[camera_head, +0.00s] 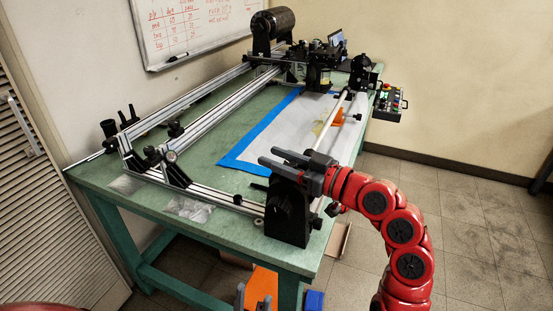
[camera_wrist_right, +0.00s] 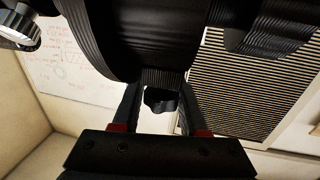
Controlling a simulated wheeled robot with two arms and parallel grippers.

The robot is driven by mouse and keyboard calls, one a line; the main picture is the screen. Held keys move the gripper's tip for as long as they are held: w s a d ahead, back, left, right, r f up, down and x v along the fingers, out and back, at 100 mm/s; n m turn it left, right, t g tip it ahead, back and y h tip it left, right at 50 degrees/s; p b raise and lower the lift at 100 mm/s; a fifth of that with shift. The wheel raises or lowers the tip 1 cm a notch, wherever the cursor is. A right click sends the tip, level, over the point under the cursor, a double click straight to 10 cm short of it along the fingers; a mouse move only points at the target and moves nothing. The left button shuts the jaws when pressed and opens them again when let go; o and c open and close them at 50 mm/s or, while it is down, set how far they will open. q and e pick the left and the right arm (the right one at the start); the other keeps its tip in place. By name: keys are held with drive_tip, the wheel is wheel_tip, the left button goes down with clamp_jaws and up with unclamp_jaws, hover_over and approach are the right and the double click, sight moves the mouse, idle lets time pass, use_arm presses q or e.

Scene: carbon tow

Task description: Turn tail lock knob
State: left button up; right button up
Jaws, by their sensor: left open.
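The black tail block (camera_head: 290,225) stands at the near corner of the green table, with a round black knob (camera_head: 274,211) on its side. My right gripper (camera_head: 273,161) reaches over the top of this block from the right. In the right wrist view, a small dark knob (camera_wrist_right: 160,100) shows between the two fingers of my right gripper (camera_wrist_right: 160,108), below a large ribbed black part (camera_wrist_right: 130,40). The fingers look apart, with light gaps beside the knob; contact is not clear. My left gripper (camera_head: 253,298) is open and empty at the bottom edge, below table height.
The green table (camera_head: 235,235) carries aluminium rails (camera_head: 190,132), a blue-edged mat (camera_head: 237,150) and a winding carriage (camera_head: 319,70). A black cylinder (camera_head: 273,24) is at the far end. A control box (camera_head: 388,103) hangs at the right edge. The floor at right is clear.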

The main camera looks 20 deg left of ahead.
drive_tip(key=o, duration=0.3)
drive_tip(key=v, duration=1.7)
drive_tip(key=shift+d+b, duration=0.25)
drive_tip(key=shift+b, duration=0.15)
drive_tip(key=shift+s+r, duration=0.1)
